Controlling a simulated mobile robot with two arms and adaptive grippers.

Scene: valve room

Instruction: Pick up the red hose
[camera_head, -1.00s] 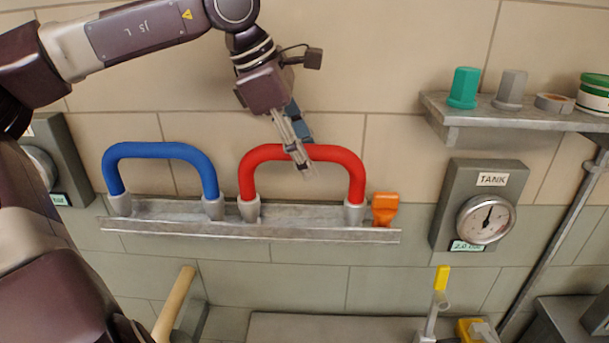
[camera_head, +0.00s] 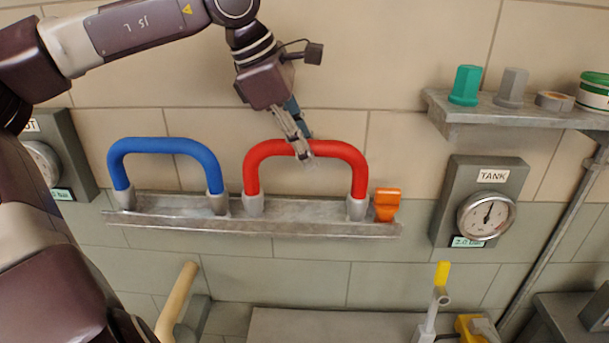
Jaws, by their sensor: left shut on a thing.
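The red hose (camera_head: 260,156) is an upside-down U with grey end cuffs, in the middle of the head view. Its cuffs stand at the grey metal rack (camera_head: 300,224) on the wall. My left gripper (camera_head: 303,151) reaches down from above and is shut on the top of the red hose, a little right of its left bend. The fingers hide a small part of the hose there. My right gripper is not in view.
A blue hose (camera_head: 165,146) of the same shape stands left on the rack. An orange piece (camera_head: 387,204) sits at the rack's right end. A tank gauge (camera_head: 486,215) and a shelf (camera_head: 510,114) with several small items are at the right. The wall above the red hose's right half is clear.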

